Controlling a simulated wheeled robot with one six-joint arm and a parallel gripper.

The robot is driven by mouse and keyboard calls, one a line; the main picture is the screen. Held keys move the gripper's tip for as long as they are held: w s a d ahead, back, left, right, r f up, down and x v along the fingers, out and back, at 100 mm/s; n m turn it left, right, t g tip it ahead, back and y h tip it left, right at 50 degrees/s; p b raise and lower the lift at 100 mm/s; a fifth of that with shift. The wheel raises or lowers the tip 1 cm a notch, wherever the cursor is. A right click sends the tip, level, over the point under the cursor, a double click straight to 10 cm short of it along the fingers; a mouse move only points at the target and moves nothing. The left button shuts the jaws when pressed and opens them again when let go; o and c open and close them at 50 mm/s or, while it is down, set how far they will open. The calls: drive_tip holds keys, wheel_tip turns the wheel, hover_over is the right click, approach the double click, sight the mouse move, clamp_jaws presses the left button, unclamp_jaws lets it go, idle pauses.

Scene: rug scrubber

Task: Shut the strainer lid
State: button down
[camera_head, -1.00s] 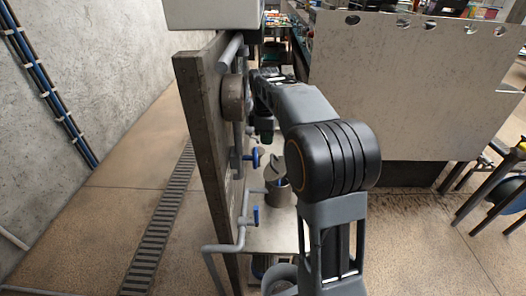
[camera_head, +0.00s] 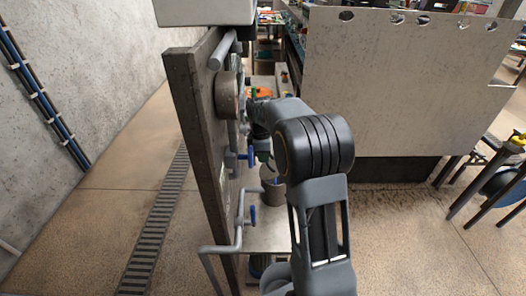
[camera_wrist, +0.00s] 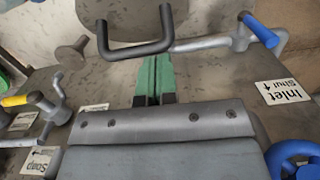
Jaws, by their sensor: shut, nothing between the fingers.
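My gripper (camera_wrist: 152,78) has two green fingers that are shut together and empty in the wrist view. A grey rounded plate with a dark U-shaped handle (camera_wrist: 135,48), which looks like the strainer lid, lies just beyond the fingertips. The fingertips overlap the handle in the picture; I cannot tell whether they touch it. Only the plate's lower part shows. In the head view my arm reaches toward the upright panel (camera_head: 200,130) and hides much of the gripper. A round grey drum (camera_head: 228,95) sits on the panel.
In the wrist view a blue-handled inlet valve (camera_wrist: 262,30) is at right and a yellow-handled valve (camera_wrist: 18,100) at left. In the head view a grey pot (camera_head: 272,191) stands below the arm. A pale board (camera_head: 405,90) is at right. Floor is free at left.

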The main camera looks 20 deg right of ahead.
idle(0.4)
drive_tip(key=shift+s+d+f+y, duration=0.1)
drive_tip(key=shift+s+d+y, duration=0.1)
drive_tip(key=shift+d+y, duration=0.15)
drive_tip(key=shift+d, duration=0.2)
drive_tip(key=shift+s+d+f+t+y, duration=0.15)
drive_tip(key=shift+d+t+y, duration=0.1)
drive_tip(key=shift+t+y, duration=0.1)
drive_tip(key=shift+s+d+f+b, duration=0.25)
drive_tip(key=shift+d+f, duration=0.1)
drive_tip(key=shift+d, duration=0.25)
drive_tip(key=shift+s+d+f+b, duration=0.2)
drive_tip(key=shift+d+f+b, duration=0.1)
drive_tip(key=shift+d, duration=0.25)
drive_tip(key=shift+s+d+f+b, duration=0.25)
drive_tip(key=shift+d+f, duration=0.1)
drive_tip(key=shift+d, duration=0.25)
